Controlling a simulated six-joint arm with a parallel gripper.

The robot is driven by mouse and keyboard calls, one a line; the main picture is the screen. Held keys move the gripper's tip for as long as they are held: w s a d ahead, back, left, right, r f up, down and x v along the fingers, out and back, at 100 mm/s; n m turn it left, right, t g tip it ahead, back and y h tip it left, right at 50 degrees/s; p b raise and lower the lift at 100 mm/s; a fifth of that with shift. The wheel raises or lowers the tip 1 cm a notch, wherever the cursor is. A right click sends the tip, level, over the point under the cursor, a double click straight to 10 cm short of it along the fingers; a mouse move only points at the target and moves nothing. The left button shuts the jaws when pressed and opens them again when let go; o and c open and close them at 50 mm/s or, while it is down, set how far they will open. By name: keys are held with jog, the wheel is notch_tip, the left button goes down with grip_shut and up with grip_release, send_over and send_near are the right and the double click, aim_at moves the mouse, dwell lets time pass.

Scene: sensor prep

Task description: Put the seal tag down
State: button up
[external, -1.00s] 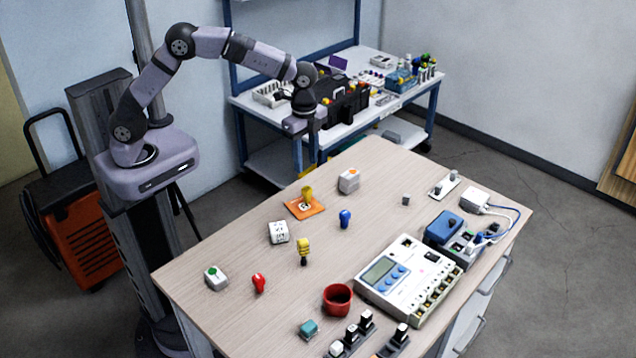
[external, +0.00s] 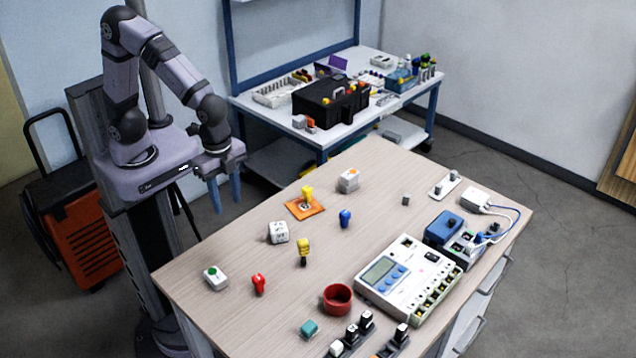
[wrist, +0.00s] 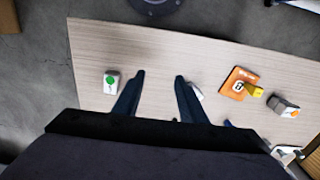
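No label reads seal tag, so I cannot tell for sure which piece it is. A yellow tag-like piece (external: 307,192) rests on an orange square card (external: 296,211) with a white mark, near the table's far left edge. In the wrist view the yellow piece (wrist: 255,91) lies over the right part of the orange card (wrist: 236,76). Similar pieces stand nearby: a yellow one on a dark foot (external: 303,247), a red one (external: 259,284) and a blue one (external: 345,217). My gripper (external: 226,194) is open and empty, off the table's left edge; its fingers also show in the wrist view (wrist: 160,77).
Around the card are a white die-like cube (external: 278,232), a green-button box (external: 214,278) and a white-orange block (external: 349,181). A red bowl (external: 337,299) and a meter unit (external: 391,283) stand toward the front right.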

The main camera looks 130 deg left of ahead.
jog(key=s+d+f, duration=0.2)
jog(key=s+d, duration=0.6)
jog(key=s, duration=0.1)
jog(key=shift+d+f, duration=0.3)
jog(key=shift+f, duration=0.1)
jog(key=shift+o, duration=0.5)
